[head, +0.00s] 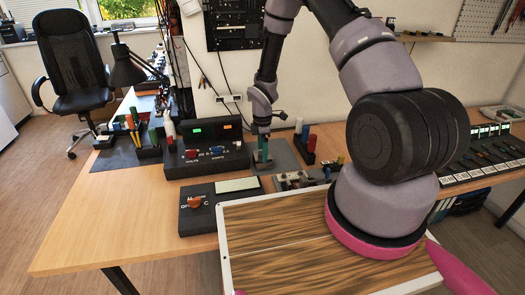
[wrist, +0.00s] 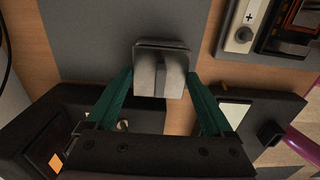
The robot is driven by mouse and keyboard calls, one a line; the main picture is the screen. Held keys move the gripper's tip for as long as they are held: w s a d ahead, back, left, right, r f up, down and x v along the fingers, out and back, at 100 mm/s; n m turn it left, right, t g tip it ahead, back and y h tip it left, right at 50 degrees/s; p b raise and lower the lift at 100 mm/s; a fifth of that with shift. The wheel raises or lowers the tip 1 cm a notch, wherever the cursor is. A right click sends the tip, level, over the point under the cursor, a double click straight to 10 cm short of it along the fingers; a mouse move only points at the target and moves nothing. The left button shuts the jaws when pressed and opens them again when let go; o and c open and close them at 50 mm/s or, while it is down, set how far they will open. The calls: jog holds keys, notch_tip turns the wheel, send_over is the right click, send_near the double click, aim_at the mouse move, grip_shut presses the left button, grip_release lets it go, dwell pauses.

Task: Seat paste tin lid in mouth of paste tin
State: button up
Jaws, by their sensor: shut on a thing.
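My gripper (head: 263,157) points down at the front of the grey mat, right of the black instrument box. In the wrist view its two green fingers (wrist: 160,84) are shut on a small grey metal piece with a squarish top and rounded faces below, which I take to be the paste tin lid (wrist: 147,46). The piece sits between the fingertips, over the edge between the mat and the wood. I cannot make out the paste tin in either view. I cannot tell whether the held piece touches anything below it.
The black instrument box (head: 207,158) stands close left of the gripper. A black box with an orange knob (head: 194,202) is nearer. A wood-grained board with a white rim (head: 275,245) lies in front.

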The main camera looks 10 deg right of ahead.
jog(key=shift+f, duration=0.4)
jog(key=shift+r, duration=0.15)
jog(key=shift+r, duration=0.3)
jog(key=shift+s+d, duration=0.1)
dwell(0.5)
jog(key=shift+f, duration=0.45)
dwell(1.0)
jog(key=shift+r, duration=0.15)
jog(key=shift+r, duration=0.3)
jog(key=shift+r, duration=0.1)
